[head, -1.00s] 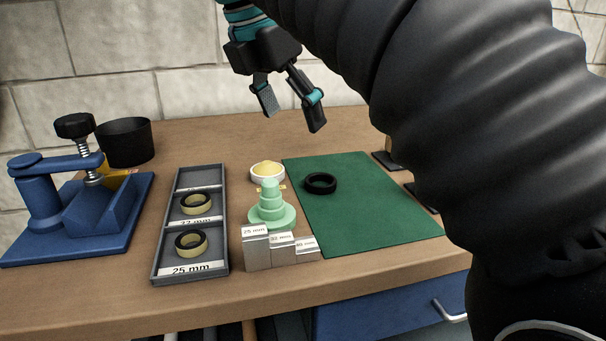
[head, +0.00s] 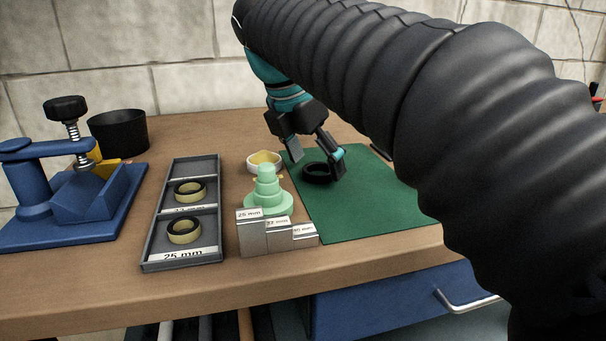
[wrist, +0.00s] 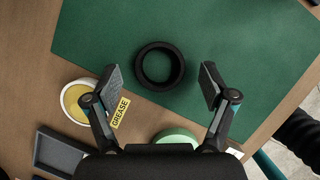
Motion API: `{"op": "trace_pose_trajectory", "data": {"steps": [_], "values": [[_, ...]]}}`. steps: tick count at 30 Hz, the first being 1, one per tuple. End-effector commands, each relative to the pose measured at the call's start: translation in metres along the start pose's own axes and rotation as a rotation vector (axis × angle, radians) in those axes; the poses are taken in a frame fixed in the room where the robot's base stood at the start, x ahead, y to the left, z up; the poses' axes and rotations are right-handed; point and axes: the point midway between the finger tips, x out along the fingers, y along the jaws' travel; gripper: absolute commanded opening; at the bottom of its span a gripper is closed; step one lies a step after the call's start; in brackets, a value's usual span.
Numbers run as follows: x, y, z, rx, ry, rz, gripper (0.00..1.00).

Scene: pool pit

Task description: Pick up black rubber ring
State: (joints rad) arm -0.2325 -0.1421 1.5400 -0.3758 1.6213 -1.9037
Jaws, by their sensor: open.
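The black rubber ring (head: 316,173) lies flat on the green mat (head: 370,212), near the mat's far left part. In the wrist view the ring (wrist: 141,66) is whole and unobstructed, its hole showing green mat. My gripper (head: 314,156) is open above the ring, with one finger to each side of it in the head view. In the wrist view the fingertips of my gripper (wrist: 160,77) stand left and right of the ring, apart from it. The right finger hides a little of the ring in the head view.
A stepped green cone (head: 267,195) and metal step blocks (head: 262,234) stand left of the mat. A grease dish (head: 252,167) sits behind the cone. A grey tray (head: 151,262) with pale rings, a blue clamp press (head: 85,225) and a black cup (head: 119,133) stand further left.

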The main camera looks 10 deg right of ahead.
Motion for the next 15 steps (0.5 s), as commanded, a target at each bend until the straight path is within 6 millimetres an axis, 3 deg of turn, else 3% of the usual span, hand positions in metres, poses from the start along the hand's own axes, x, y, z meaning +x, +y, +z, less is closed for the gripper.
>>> {"op": "trace_pose_trajectory", "data": {"steps": [8, 14, 15], "values": [[0.0039, -0.0001, 0.0, 0.001, 0.0, 0.0, 0.84], [0.0039, -0.0001, 0.0, 0.001, 0.0, 0.0, 0.39], [0.0039, -0.0001, 0.0, 0.001, 0.0, 0.0, 0.36]]}}
